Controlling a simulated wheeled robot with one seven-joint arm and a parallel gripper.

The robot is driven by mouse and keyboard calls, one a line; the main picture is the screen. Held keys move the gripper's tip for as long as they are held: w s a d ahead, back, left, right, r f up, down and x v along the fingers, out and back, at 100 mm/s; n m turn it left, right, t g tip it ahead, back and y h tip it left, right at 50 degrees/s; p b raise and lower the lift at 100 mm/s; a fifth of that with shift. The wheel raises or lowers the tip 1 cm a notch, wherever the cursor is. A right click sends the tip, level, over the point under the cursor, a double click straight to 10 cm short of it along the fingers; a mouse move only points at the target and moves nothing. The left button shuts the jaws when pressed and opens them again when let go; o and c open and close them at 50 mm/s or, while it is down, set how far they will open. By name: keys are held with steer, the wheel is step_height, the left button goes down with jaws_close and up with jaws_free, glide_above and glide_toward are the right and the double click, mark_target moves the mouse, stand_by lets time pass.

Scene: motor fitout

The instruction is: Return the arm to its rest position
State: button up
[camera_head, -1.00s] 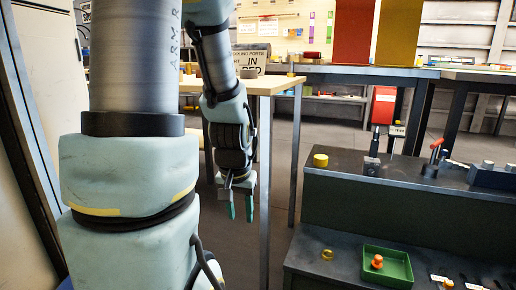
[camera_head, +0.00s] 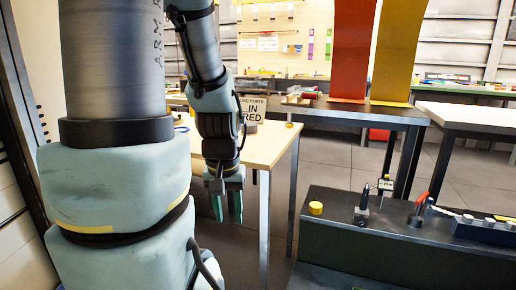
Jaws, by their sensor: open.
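My arm fills the left side of the head view. Its upper part comes down to my gripper (camera_head: 226,207), which points straight down with its two green-tipped fingers apart. The gripper is open and nothing shows between the fingers. It hangs in front of the near edge of a light wooden table (camera_head: 262,148), left of that table's front leg. I cannot tell the exact gap between the gripper and the table.
A dark bench (camera_head: 340,233) stands at the lower right, with a yellow cylinder (camera_head: 315,208), a clamp-like tool (camera_head: 362,212) and a red-handled part (camera_head: 420,204) on it. Red (camera_head: 352,50) and yellow (camera_head: 398,50) panels stand behind.

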step_height(320, 180, up, 17)
steer(key=p, duration=1.4)
steer(key=shift+f, duration=0.15)
